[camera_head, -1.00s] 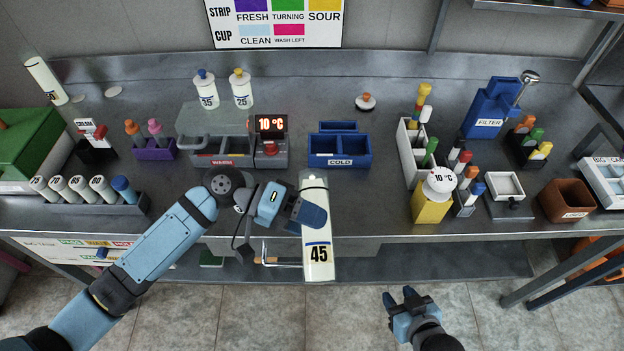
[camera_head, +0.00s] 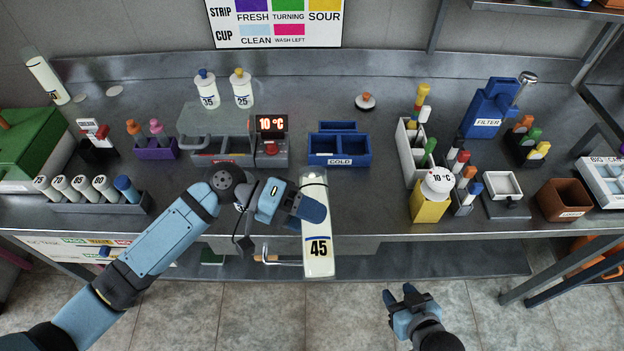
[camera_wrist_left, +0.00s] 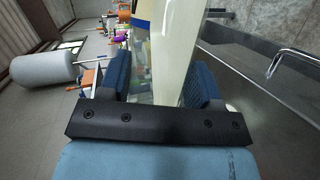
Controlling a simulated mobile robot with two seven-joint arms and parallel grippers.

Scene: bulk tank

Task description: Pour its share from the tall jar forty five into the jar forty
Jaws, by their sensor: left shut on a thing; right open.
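The tall jar forty five (camera_head: 318,260) is pale, with a dark band and a "45" label near its lower end. My left gripper (camera_head: 312,207) is shut around its upper part and holds it at the bench's front edge. In the left wrist view the jar (camera_wrist_left: 178,50) stands between the two blue fingers (camera_wrist_left: 162,85). A tall pale jar (camera_head: 47,80) leans at the back left; its small label is too unclear to read, so I cannot tell if it is the jar forty. My right gripper (camera_head: 408,300) is open and empty, low in front of the bench.
Bench (camera_head: 375,195) between is clear.

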